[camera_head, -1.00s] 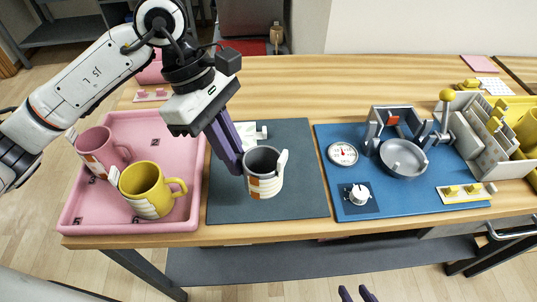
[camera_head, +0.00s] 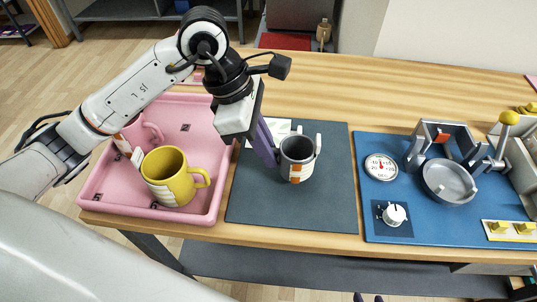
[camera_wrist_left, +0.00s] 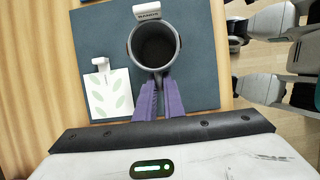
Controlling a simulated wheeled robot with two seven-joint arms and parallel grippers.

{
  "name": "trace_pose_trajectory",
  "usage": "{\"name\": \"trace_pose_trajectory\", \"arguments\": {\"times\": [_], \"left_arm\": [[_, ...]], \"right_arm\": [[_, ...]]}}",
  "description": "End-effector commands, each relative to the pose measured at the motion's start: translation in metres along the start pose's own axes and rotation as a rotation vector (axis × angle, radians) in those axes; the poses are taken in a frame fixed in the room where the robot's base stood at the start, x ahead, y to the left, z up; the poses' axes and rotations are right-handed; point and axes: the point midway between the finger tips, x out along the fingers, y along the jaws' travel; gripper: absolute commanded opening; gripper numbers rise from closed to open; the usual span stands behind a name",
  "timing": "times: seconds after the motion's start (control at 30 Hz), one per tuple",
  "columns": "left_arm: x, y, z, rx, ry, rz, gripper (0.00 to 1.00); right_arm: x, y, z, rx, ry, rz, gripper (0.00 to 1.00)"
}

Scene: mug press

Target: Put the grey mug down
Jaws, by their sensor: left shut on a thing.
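The grey mug (camera_head: 294,160), with a white and orange band and a pale tab on its far side, is upright over the dark mat (camera_head: 290,213). My left gripper (camera_head: 274,157) is shut on its handle side, from the left. In the left wrist view, the purple fingers (camera_wrist_left: 160,98) close on the handle and the empty mug (camera_wrist_left: 155,45) opens toward the camera. I cannot tell whether its base touches the mat.
A leaf-patterned card (camera_wrist_left: 108,95) lies on the mat beside the mug. A pink tray (camera_head: 210,215) at left holds a yellow mug (camera_head: 172,180) and a partly hidden pink mug (camera_head: 150,132). A blue board (camera_head: 430,225) with a press (camera_head: 447,180) stands at right. The mat's front is clear.

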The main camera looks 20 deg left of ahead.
Motion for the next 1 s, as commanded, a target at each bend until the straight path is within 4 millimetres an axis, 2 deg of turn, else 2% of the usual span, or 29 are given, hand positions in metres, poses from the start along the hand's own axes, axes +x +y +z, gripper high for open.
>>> {"name": "trace_pose_trajectory", "arguments": {"times": [0.13, 0.47, 0.5, 0.6, 0.87, 1.0], "left_arm": [[0.018, -0.001, -0.007, -0.001, -0.001, -0.003, 0.00], [0.023, 0.000, -0.008, 0.002, -0.001, 0.000, 0.00], [0.022, 0.000, -0.008, 0.001, 0.001, -0.001, 0.12], [0.022, 0.000, -0.008, 0.001, 0.001, -0.002, 0.27], [0.021, 0.000, -0.008, 0.001, 0.001, -0.002, 0.27], [0.015, 0.000, -0.006, 0.001, 0.000, 0.000, 0.27]], "right_arm": [[0.000, 0.000, 0.001, 0.001, -0.002, 0.001, 0.31], [0.003, 0.001, 0.005, 0.000, -0.004, 0.001, 0.31], [0.003, 0.001, 0.005, 0.000, -0.004, 0.001, 0.31], [0.002, 0.001, 0.004, 0.000, -0.005, 0.001, 0.31], [0.002, 0.000, 0.003, 0.000, -0.002, 0.001, 0.31], [-0.001, 0.000, 0.000, 0.001, -0.001, 0.000, 0.31]]}}
